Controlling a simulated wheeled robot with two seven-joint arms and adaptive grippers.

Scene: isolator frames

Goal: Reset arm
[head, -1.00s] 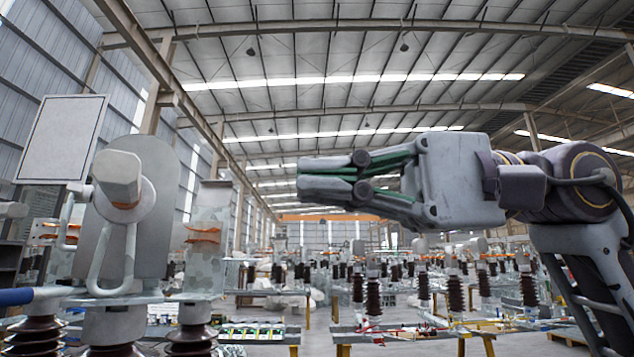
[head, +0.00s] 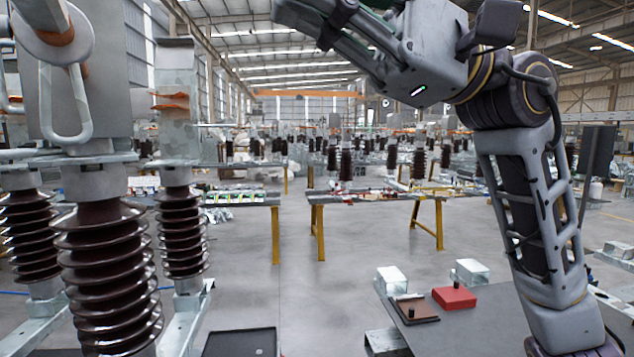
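My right arm (head: 535,195) rises at the right of the head view. My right gripper (head: 292,12) is at the top centre and points left and up, with part of it cut off by the top edge. Its fingers lie close together and nothing shows between them. It is in free air, to the right of the insulator equipment. My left arm and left gripper are not in view.
Brown ribbed insulators (head: 105,275) with metal fittings stand close on the left. A grey table (head: 480,330) at lower right holds a red block (head: 454,297) and metal boxes. Workbenches (head: 380,194) stand farther back. The floor (head: 330,285) between is clear.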

